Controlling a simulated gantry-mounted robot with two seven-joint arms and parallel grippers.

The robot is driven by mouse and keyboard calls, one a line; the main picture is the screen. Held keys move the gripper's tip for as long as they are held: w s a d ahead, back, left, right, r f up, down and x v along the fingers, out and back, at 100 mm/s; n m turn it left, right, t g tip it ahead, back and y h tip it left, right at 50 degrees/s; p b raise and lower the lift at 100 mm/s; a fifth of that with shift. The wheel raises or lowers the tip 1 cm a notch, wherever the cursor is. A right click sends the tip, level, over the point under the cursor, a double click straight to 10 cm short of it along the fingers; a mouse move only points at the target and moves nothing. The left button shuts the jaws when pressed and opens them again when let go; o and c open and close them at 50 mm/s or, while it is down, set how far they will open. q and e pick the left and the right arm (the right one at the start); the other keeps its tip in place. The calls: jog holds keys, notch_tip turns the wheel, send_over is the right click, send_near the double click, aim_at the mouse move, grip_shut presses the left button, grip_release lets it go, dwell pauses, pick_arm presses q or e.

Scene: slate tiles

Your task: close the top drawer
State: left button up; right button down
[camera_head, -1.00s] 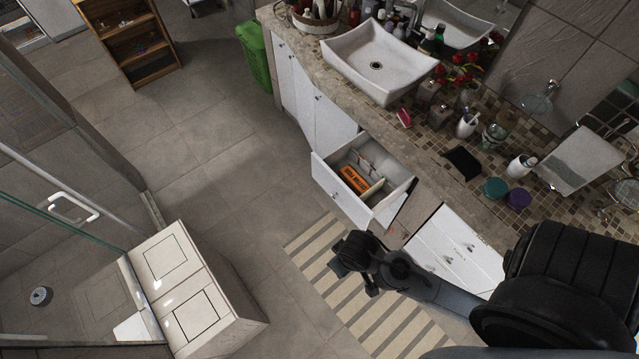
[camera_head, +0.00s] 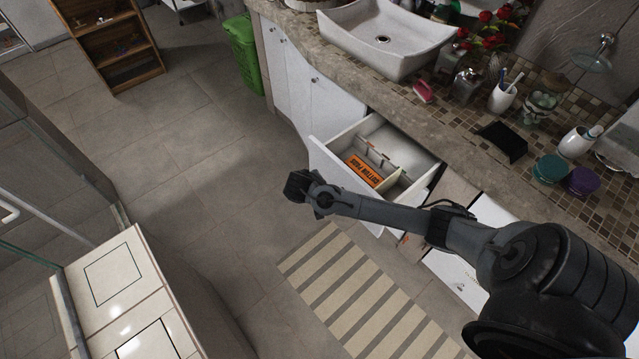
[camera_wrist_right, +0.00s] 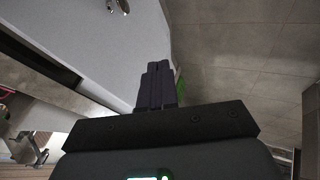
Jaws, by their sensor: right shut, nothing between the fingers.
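The top drawer (camera_head: 335,170) is white and stands pulled out from the cabinet under the counter. An orange cotton pads box (camera_head: 363,170) lies inside it, beside a divider. My right arm reaches across in front of the drawer, hiding part of its front and handle. My right gripper (camera_head: 298,186) is shut and empty, just outside the drawer front near its left end; contact cannot be told. In the right wrist view the shut fingers (camera_wrist_right: 157,85) are beside a white panel (camera_wrist_right: 90,35) with a metal knob (camera_wrist_right: 117,6) at the top. My left gripper is not in view.
The stone counter (camera_head: 440,125) carries a white sink (camera_head: 385,35), a black tray (camera_head: 502,142), cups and jars. A green bin (camera_head: 243,55) stands by the cabinet. A striped mat (camera_head: 365,290) lies below my arm. A white cabinet (camera_head: 125,275) is at lower left; floor between is clear.

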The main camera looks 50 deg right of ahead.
jog(key=w, duration=0.2)
jog(key=b, duration=0.4)
send_near(323, 173)
jog(key=a+f+x, duration=0.1)
jog(key=x, duration=0.3)
jog(key=shift+d+r+t, duration=0.15)
jog(key=shift+d+t, duration=0.15)
jog(key=shift+d, duration=0.3)
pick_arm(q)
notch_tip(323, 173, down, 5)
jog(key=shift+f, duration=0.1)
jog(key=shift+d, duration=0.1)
pick_arm(e)
jog(key=shift+d, duration=0.15)
